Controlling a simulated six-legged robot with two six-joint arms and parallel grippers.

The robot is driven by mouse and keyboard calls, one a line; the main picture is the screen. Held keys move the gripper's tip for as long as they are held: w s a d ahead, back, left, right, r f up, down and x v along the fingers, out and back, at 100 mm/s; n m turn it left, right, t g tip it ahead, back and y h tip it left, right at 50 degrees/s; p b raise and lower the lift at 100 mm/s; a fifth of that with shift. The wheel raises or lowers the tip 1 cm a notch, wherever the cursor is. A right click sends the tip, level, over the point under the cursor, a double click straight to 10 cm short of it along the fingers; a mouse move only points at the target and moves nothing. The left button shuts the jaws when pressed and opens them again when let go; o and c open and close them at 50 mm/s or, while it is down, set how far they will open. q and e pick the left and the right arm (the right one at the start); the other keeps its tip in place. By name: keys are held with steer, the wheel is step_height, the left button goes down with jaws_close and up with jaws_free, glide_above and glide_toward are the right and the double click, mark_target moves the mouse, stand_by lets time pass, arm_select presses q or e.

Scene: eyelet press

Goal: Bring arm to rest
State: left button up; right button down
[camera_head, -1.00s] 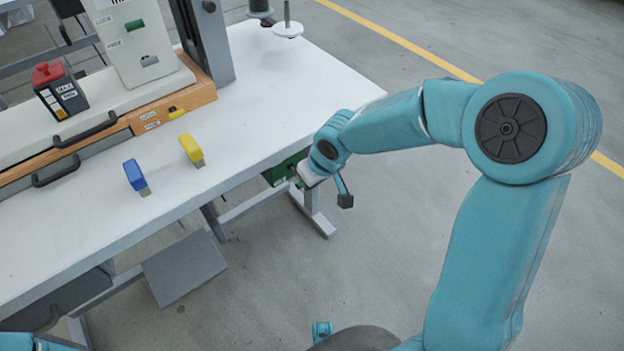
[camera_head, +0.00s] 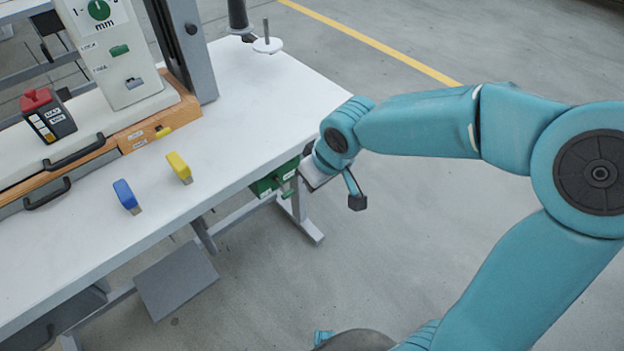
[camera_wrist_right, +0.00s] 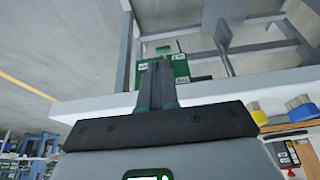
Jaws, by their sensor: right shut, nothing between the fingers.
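My right arm (camera_head: 420,125) reaches in from the right, its wrist beside the front edge of the white table (camera_head: 265,120). In the right wrist view my right gripper (camera_wrist_right: 158,68) is shut and empty, its two fingers together. They overlap a green box (camera_wrist_right: 181,67) under the table edge in that view; I cannot tell whether they touch it. The green box also shows in the head view (camera_head: 262,186), partly hidden by the table and my wrist. My left gripper is not in view.
A yellow-handled brush (camera_head: 178,165) and a blue-handled brush (camera_head: 124,193) lie on the table. A white machine (camera_head: 115,50), a red-topped switch box (camera_head: 45,113) and black handles stand behind. A grey plate (camera_head: 175,280) is below the table. The floor to the right is clear.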

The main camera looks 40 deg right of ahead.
stand_by(0.4)
steer(key=s+a+f+m+g+y, duration=0.1)
steer(key=s+a+f+y, duration=0.1)
steer(key=a+f, duration=0.5)
steer(key=s+a+f+g+y, duration=0.1)
steer(key=a+f, duration=0.2)
steer(key=f, duration=0.9)
steer(key=s+a+f+m+g, duration=0.2)
steer(key=s+a+f, duration=0.3)
steer(key=s+f, duration=0.45)
step_height(320, 180, up, 12)
steer(key=p, duration=1.3)
steer(key=shift+s+a+r+y+p, duration=0.15)
steer(key=shift+s+r+y+p, duration=0.15)
steer(key=shift+s+y, duration=0.1)
steer(key=shift+f, duration=0.1)
